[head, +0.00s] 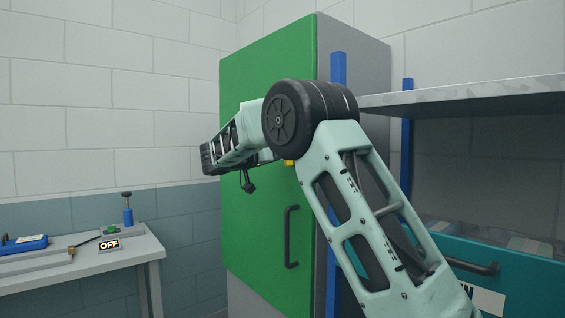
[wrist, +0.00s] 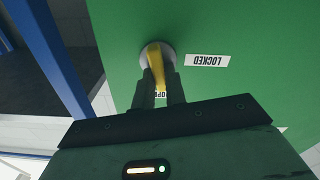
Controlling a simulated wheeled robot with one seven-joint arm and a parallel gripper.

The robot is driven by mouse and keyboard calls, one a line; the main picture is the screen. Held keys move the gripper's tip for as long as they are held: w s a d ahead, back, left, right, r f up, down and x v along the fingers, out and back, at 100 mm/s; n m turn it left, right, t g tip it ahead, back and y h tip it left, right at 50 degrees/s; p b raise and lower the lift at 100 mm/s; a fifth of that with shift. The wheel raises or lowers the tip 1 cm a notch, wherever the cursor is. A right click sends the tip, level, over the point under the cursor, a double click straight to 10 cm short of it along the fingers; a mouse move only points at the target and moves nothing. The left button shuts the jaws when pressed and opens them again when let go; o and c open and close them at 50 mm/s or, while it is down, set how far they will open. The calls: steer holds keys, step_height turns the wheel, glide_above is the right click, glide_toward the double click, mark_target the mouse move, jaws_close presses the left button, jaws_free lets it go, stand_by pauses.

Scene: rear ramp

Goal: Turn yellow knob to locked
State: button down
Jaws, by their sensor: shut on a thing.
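The yellow knob (wrist: 154,62) sits on a round grey base on the green cabinet door (wrist: 220,30). My gripper (wrist: 159,78) is shut on the knob, with one finger on each side of its bar. The bar runs toward a partly hidden label reading "OP…" (wrist: 160,95), behind my fingers. The "LOCKED" label (wrist: 207,60) appears upside down to the right of the knob in the wrist view. In the head view, a small piece of the yellow knob (head: 289,162) shows beside my arm, which hides most of it and the gripper's fingers.
The cabinet door has a dark handle (head: 291,237) below the knob. A grey shelf (head: 470,95) with blue posts stands close on the right. A workbench (head: 85,262) at left holds an "OFF" sign (head: 109,245) and blue tools.

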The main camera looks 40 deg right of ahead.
steer(key=shift+w+f+n, duration=0.15)
steer(key=shift+n, duration=2.4)
steer(key=shift+w+f+n, duration=0.1)
steer(key=shift+f+n, duration=0.05)
steer(key=shift+n, duration=2.35)
steer(key=shift+w+f+n, duration=0.15)
steer(key=shift+n, duration=2.4)
steer(key=c, duration=1.4)
jaws_free()
steer(key=shift+c, duration=0.2)
steer(key=shift+f, duration=0.1)
steer(key=w+a+b, duration=0.1)
steer(key=a+b, duration=0.1)
steer(key=a, duration=1.5)
steer(key=shift+a+b, duration=0.2)
steer(key=shift+b, duration=0.15)
